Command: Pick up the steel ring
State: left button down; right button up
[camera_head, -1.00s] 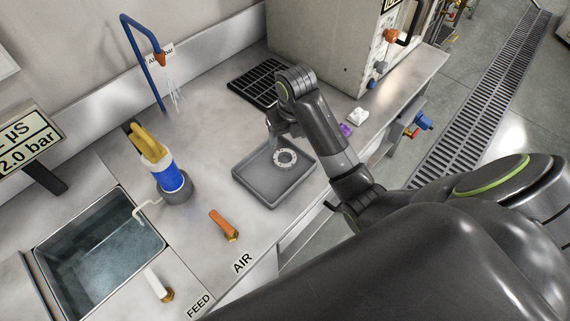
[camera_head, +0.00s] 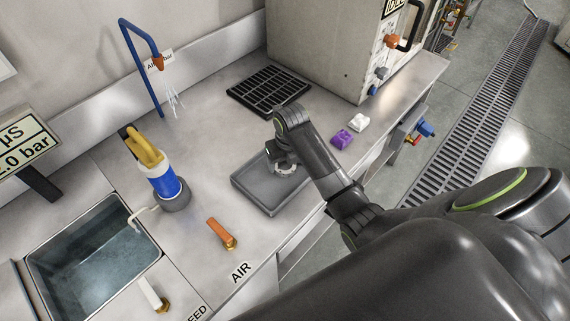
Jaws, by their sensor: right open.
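The steel ring (camera_head: 287,169) lies in the grey tray (camera_head: 250,189) on the steel bench. Part of the ring is hidden behind my right gripper. My right gripper (camera_head: 277,156) points down over the tray, right at the ring's upper left side. It is open; the frames do not clearly show whether a finger touches the ring or stands inside it. My left gripper is not in view.
A black grate (camera_head: 268,91) lies behind the tray. A purple block (camera_head: 342,139) and a white block (camera_head: 359,122) sit to the right.

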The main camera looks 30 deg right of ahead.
jog(key=shift+f, duration=0.35)
jog(key=shift+c, duration=0.2)
jog(key=c, duration=0.8)
jog(key=shift+r, duration=0.1)
notch_tip(320, 180, up, 10)
jog(key=shift+b, duration=0.35)
